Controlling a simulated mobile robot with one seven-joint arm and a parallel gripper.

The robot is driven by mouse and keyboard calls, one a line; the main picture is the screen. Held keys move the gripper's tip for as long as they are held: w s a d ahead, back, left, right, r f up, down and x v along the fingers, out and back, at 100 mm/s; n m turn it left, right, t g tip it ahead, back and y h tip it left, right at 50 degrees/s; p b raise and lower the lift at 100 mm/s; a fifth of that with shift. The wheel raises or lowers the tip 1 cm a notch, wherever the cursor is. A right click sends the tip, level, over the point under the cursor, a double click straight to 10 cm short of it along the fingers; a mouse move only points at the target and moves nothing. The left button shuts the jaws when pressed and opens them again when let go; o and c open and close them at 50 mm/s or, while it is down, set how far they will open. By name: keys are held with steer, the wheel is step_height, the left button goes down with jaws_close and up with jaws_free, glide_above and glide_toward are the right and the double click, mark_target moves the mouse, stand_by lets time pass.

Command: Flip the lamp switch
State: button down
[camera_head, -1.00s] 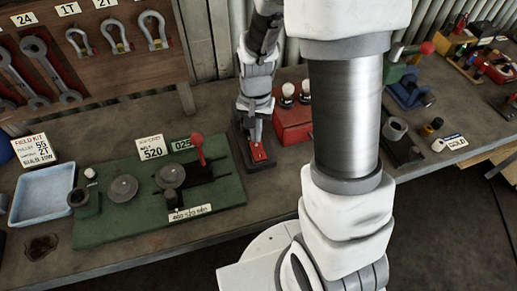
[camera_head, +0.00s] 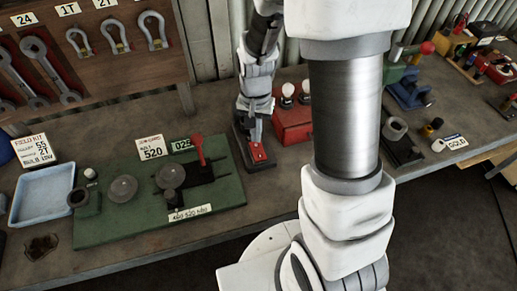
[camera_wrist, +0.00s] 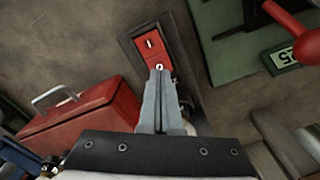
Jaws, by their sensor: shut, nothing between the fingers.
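The lamp switch (camera_wrist: 151,46) is a red rocker on a dark upright-edged base plate, marked I at one end and O at the other. It also shows in the head view (camera_head: 259,152), on the bench beside the green board. My gripper (camera_wrist: 158,75) is shut and empty. Its fingertips are at the O end of the rocker and look to be touching it or just above it; the exact contact is hidden. In the head view my gripper (camera_head: 254,138) points down over the far part of the switch.
A red box (camera_head: 292,122) with two bulbs (camera_head: 288,90) stands right of the switch; its handle shows in the wrist view. The green board (camera_head: 130,217) with a red-knobbed lever (camera_head: 198,148) lies to the left. A blue tray (camera_head: 42,193) is farther left.

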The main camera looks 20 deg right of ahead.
steer(key=shift+f+b, duration=0.9)
steer(key=shift+f, duration=0.2)
stand_by(0.7)
steer(key=shift+r+p, duration=2.8)
steer(key=shift+r, duration=0.75)
step_height(320, 180, up, 13)
steer(key=n+t, duration=0.3)
glide_above(256, 144)
steer(key=s, duration=0.4)
steer(key=s+r+n+t, duration=0.2)
steer(key=s+r+n, duration=0.1)
steer(key=s+r, duration=0.5)
steer(key=shift+s+r+t, duration=0.3)
steer(key=shift+s+r, duration=0.1)
steer(key=shift+s, duration=0.6)
